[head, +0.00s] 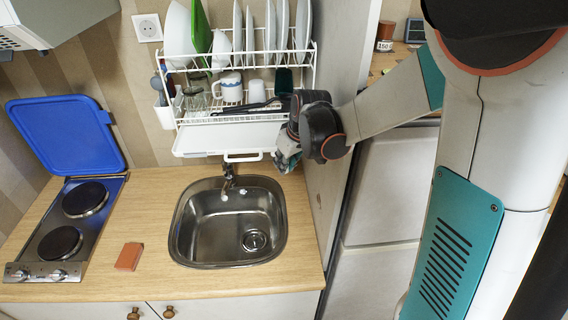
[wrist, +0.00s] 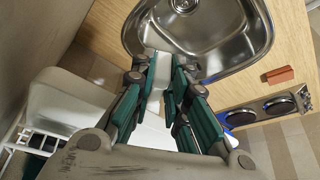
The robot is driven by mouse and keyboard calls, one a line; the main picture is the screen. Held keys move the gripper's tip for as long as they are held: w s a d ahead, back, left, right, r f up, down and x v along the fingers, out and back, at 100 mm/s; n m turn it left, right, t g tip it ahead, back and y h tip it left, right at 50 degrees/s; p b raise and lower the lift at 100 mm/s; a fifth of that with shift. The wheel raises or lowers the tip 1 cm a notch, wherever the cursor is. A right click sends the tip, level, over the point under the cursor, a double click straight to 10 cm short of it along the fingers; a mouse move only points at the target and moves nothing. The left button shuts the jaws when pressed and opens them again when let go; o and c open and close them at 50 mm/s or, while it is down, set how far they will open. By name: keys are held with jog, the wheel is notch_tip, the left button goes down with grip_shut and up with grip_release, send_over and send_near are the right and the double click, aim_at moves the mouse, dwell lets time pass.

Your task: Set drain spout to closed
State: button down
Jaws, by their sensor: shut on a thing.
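The drain spout (head: 243,157) is a slim white piece under the front edge of the dish rack's white drip tray (head: 228,139), above the back of the sink. In the wrist view the white spout (wrist: 160,72) lies between my fingers and points toward the sink. My gripper (head: 284,161) reaches in from the right, at the spout's right end. In the wrist view my gripper (wrist: 166,64) is shut on the spout, with a teal-padded finger on each side. The fingers hide part of it.
The steel sink (head: 228,222) and its tap (head: 230,182) lie below. The rack (head: 240,55) above holds plates, mugs and a glass. A hob (head: 70,220) with raised blue lid (head: 68,135) and a brown block (head: 129,256) are on the left. A tall cabinet side stands close right.

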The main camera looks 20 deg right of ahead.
jog(key=c, duration=1.6)
grip_release()
jog(key=shift+o, duration=0.2)
jog(key=s+a+r+m+h+p, duration=0.1)
jog(key=s+r+m+p, duration=0.15)
jog(key=r, duration=0.45)
jog(key=s+a+r+m+h+p, duration=0.1)
jog(key=s+a+r+m, duration=0.15)
jog(key=r, duration=0.35)
jog(key=s+f+t+b, duration=0.1)
jog(key=s+f+b, duration=0.5)
jog(key=f+b, duration=0.5)
jog(key=s+f+n+t+b, duration=0.1)
jog(key=s+f+b, duration=0.5)
jog(key=f+b, duration=0.5)
jog(key=s+f+b, duration=0.6)
jog(key=f+b, duration=0.5)
jog(key=b, duration=0.2)
jog(key=shift+s+d+f+n+t+y, duration=0.2)
jog(key=shift+s+d+n+t+y, duration=0.1)
jog(key=shift+n+t+y, duration=0.1)
